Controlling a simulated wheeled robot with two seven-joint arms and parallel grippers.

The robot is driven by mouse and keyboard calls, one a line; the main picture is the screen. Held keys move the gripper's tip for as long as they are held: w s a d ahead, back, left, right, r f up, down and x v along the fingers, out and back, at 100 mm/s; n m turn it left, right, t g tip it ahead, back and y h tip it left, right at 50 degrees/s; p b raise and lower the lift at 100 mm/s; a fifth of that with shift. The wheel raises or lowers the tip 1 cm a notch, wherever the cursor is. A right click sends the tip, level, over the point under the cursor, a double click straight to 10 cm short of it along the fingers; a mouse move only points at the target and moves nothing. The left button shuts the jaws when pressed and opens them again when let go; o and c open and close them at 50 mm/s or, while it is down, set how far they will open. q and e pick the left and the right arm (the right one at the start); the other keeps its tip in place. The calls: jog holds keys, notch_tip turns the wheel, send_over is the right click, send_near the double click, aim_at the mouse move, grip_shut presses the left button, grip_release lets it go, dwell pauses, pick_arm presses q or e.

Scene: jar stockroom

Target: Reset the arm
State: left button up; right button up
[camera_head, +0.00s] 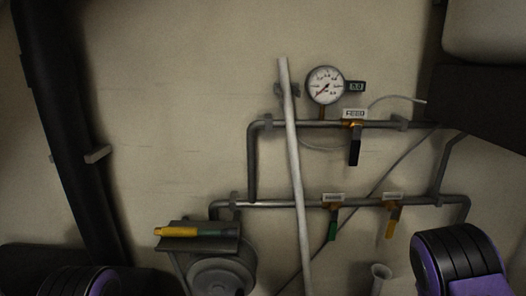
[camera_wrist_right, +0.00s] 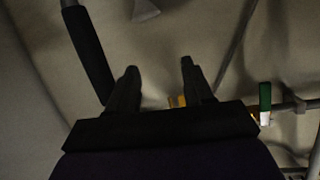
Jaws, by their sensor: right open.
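My right gripper (camera_wrist_right: 157,82) shows in the right wrist view with its two dark fingers spread apart and nothing seen held between them. A small yellow piece (camera_wrist_right: 178,101) shows beyond the fingers, partly hidden by the gripper; I cannot tell whether it is touched. In the head view, purple and black parts of my arms show at the bottom left and bottom right. Neither gripper's fingers show there, and my left gripper is in neither view.
Wall pipes (camera_head: 290,203) carry a gauge (camera_head: 325,85), a black handle (camera_head: 354,152), a green handle (camera_head: 333,230) and a yellow handle (camera_head: 393,222). A pale pole (camera_head: 294,150) crosses them. A green piece (camera_wrist_right: 265,97) is right of my gripper.

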jog(key=s+a+f+m+g, duration=0.1)
jog(key=s+a+f+g, duration=0.2)
jog(key=s, duration=0.6)
jog(key=s+a+f+m+g, duration=0.1)
jog(key=s+a+f+g, duration=0.2)
jog(key=s+f, duration=0.3)
jog(key=s+a+f+m+g, duration=0.1)
jog(key=s+a+f+g, duration=0.2)
jog(key=s, duration=1.1)
jog(key=shift+a+f+g, duration=0.3)
jog(key=shift+f+g, duration=0.4)
jog(key=shift+f, duration=0.25)
